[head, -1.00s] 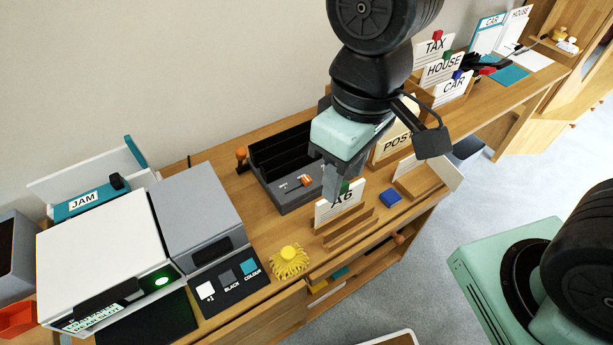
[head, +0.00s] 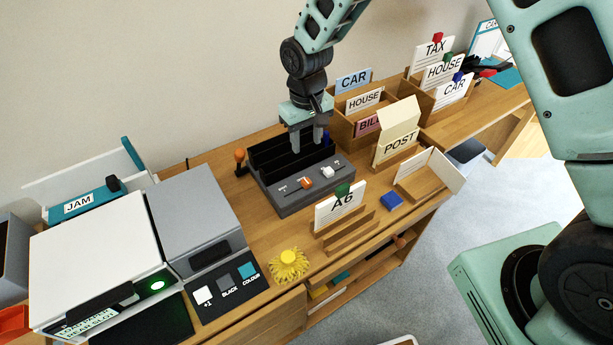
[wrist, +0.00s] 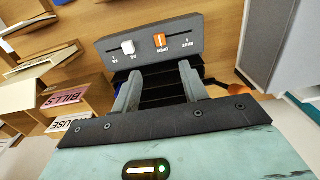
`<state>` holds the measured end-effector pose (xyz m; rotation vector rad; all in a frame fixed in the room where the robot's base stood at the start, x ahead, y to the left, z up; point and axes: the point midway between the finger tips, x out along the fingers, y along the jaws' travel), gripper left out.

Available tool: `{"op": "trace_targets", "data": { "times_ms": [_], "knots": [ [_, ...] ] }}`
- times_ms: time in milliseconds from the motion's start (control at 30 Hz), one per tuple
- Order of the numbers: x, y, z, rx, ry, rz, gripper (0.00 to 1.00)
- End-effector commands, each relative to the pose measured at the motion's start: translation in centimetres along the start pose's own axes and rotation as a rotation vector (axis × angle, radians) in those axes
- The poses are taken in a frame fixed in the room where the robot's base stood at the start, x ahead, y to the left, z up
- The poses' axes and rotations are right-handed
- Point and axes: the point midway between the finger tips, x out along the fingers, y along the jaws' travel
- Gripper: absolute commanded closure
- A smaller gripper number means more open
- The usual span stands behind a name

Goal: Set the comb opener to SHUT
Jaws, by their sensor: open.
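The comb binding machine (head: 290,206) is a dark grey block on the desk with black slotted ridges behind its front panel. An orange slider (head: 306,184) and a white slider (head: 327,172) sit on that panel. In the wrist view the orange slider (wrist: 160,41) stands at the OPEN end of its slot, and SHUT is printed at the slot's other end. The white slider (wrist: 127,47) is near the A4 mark. My gripper (head: 307,143) points down over the black ridges, behind the sliders. In the wrist view its fingers (wrist: 160,78) are apart with nothing between them.
An orange-knobbed lever (head: 240,156) stands at the machine's left. The A6 holder (head: 341,208) is in front, the POST holder (head: 398,145) to the right. A blue block (head: 391,201) and yellow spiky ball (head: 289,265) lie near the front edge. A grey copier (head: 195,215) is left.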

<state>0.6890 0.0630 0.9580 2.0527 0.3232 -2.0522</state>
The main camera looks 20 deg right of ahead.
Motion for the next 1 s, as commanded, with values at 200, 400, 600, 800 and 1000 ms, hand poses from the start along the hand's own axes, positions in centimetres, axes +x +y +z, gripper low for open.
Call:
{"op": "trace_targets", "data": {
  "times_ms": [200,400,600,800,1000],
  "knots": [
    [4.5,-0.1,0.1,-0.002,-0.006,0.0,0.56],
    [8.6,-0.1,0.1,-0.001,-0.004,0.0,0.56],
    [11.9,-0.1,0.1,-0.002,-0.002,0.0,0.56],
    [13.9,-0.1,0.1,-0.001,-0.001,0.0,0.56],
    [14.4,-0.1,0.0,-0.001,0.0,0.0,0.56]
  ]
}}
